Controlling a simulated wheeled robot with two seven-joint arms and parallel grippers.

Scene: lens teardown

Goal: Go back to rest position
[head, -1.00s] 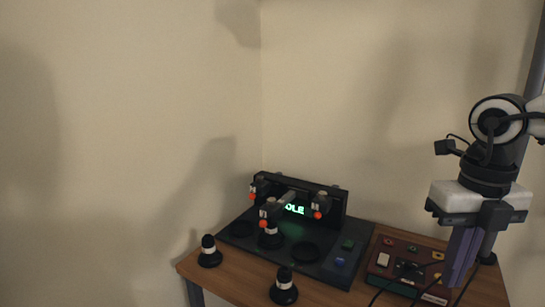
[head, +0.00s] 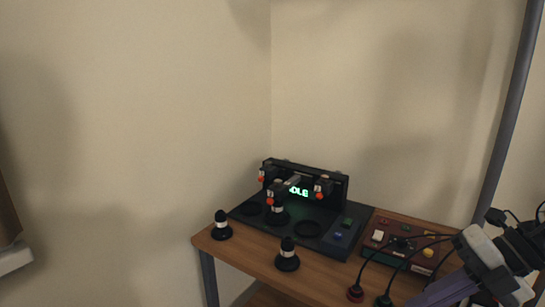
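My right gripper (head: 436,294) is at the lower right of the head view, with its purple fingers angled down to the left. It is over the front right part of the wooden table (head: 318,284), close to the red control box (head: 408,243). The fingers are seen side-on and run towards the bottom edge, so their opening is hidden. I see nothing held in them. My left gripper is out of view.
A dark station (head: 338,222) with a lit green display (head: 298,191) stands at the table's back. Two black-and-white lens pieces (head: 221,226) (head: 288,256) stand in front of it.

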